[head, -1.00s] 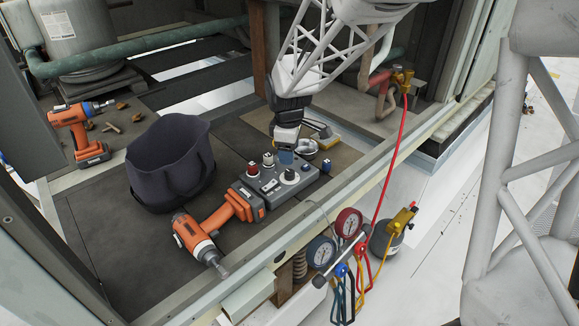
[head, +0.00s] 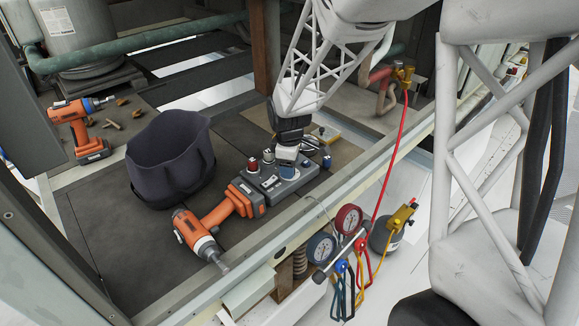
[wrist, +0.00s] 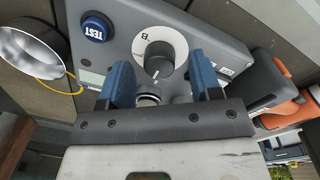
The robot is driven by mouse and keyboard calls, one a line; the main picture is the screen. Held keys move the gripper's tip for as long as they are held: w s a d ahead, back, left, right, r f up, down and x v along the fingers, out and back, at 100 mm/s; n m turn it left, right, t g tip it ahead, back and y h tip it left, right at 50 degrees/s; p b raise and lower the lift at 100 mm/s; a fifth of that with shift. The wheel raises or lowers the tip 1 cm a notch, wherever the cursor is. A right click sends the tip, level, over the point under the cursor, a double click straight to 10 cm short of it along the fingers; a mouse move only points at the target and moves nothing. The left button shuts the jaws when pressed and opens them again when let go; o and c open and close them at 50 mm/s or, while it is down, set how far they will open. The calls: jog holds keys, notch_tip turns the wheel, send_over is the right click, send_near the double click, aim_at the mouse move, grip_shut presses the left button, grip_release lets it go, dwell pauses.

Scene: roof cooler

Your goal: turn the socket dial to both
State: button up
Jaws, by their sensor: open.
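A grey box (head: 268,189) sits on the dark deck, with a white round dial (wrist: 162,52) on its face. In the wrist view the dial has a pointer line toward the lower part of the picture, and a letter B is printed on or beside it. My gripper (wrist: 160,68) is open, its two blue fingers on either side of the dial's near edge; I cannot tell whether they touch it. In the head view my gripper (head: 287,168) is over the right part of the box and hides the dial.
A blue TEST button (wrist: 95,27) is beside the dial. A red knob (head: 252,164) stands on the box's left part. An orange drill (head: 205,232), a dark fabric bag (head: 170,165) and a metal cup (wrist: 30,52) are near. Gauges (head: 321,247) hang at the front edge.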

jog(key=shift+f, duration=0.45)
jog(key=shift+c, duration=0.4)
jog(key=c, duration=0.9)
jog(key=shift+o, duration=0.2)
jog(key=shift+m, duration=0.4)
jog(key=m, duration=1.1)
jog(key=shift+w, duration=0.1)
